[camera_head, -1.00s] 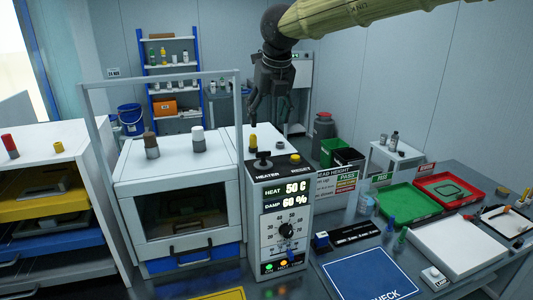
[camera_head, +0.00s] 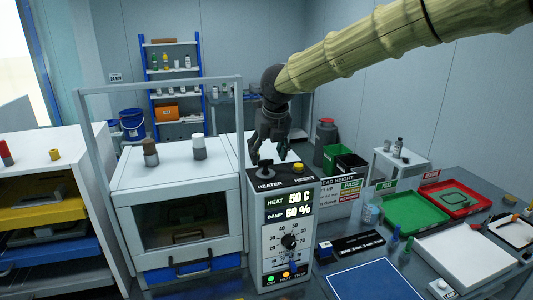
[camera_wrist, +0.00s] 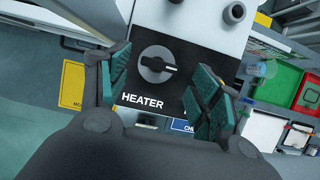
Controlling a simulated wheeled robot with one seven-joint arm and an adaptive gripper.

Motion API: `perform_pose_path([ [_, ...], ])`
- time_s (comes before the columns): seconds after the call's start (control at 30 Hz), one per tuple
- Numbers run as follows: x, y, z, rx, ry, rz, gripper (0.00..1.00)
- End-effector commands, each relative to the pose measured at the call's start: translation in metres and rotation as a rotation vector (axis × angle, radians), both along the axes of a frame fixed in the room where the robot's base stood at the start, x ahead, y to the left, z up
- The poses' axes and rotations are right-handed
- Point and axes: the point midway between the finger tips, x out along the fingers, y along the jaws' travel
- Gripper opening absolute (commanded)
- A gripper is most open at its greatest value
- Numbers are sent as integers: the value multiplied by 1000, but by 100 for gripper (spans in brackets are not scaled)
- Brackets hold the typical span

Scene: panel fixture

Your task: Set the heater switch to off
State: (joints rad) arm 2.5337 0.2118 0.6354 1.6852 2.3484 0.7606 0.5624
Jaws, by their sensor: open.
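The heater switch (camera_head: 265,167) is a black rotary knob on the top face of the control box (camera_head: 283,232), above the label HEATER. In the wrist view the heater switch (camera_wrist: 157,65) has a round base and a handle with a white mark at its right end. My gripper (camera_head: 269,152) is above the switch, pointing down. In the wrist view my gripper (camera_wrist: 165,88) is open, with a green-padded finger on each side of the switch and nothing between the pads. I cannot tell how far the fingertips are above the panel.
A yellow RESET button (camera_head: 298,168) sits right of the switch. A clear-fronted cabinet (camera_head: 186,215) stands left of the box, with a grey frame (camera_head: 160,83) rising over it. Green (camera_head: 414,214) and red (camera_head: 461,200) trays lie on the bench to the right.

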Motion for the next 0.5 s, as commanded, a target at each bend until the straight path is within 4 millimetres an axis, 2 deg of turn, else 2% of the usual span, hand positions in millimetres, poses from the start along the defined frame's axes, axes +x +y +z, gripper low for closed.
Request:
perform_pose_path([
  [0.2,7,4,-17,0,0,2,64],
  [0.5,9,5,-22,0,0,2,64],
])
